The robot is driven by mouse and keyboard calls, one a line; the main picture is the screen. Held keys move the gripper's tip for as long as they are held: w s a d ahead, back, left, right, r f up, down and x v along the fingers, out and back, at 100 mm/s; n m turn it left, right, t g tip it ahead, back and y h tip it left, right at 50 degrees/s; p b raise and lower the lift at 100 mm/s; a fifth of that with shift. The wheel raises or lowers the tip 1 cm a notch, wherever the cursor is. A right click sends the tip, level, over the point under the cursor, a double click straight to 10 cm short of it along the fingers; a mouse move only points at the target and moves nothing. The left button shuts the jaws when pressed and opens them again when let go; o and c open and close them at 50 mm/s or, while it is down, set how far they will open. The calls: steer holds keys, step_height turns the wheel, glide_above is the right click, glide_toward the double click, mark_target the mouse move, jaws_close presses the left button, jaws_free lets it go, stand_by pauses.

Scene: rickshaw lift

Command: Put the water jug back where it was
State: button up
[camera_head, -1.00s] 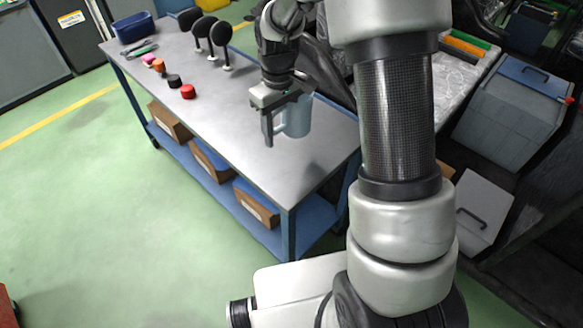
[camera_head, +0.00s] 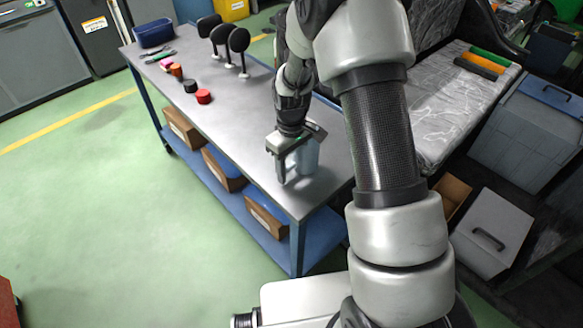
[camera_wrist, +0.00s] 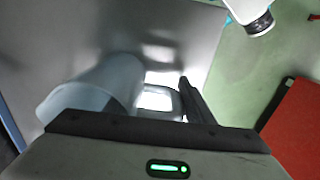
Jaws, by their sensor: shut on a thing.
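The water jug (camera_head: 307,157) is a pale blue-grey vessel with a handle, over the near end of the grey workbench (camera_head: 235,120). My gripper (camera_head: 284,172) is shut on the jug, with its fingers on the handle side. In the wrist view the jug (camera_wrist: 108,82) looks upright, and its handle (camera_wrist: 160,100) shows beside a dark finger of my gripper (camera_wrist: 180,108).
Red and black round pieces (camera_head: 203,96), black paddle-shaped stands (camera_head: 239,40) and a blue bin (camera_head: 155,32) stand farther along the bench. Boxes (camera_head: 266,215) sit on its lower shelf. A plastic-covered surface (camera_head: 440,110) lies to the right. The bench's near end around the jug is clear.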

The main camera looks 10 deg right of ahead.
steer(key=shift+r, duration=0.1)
steer(key=o, duration=1.4)
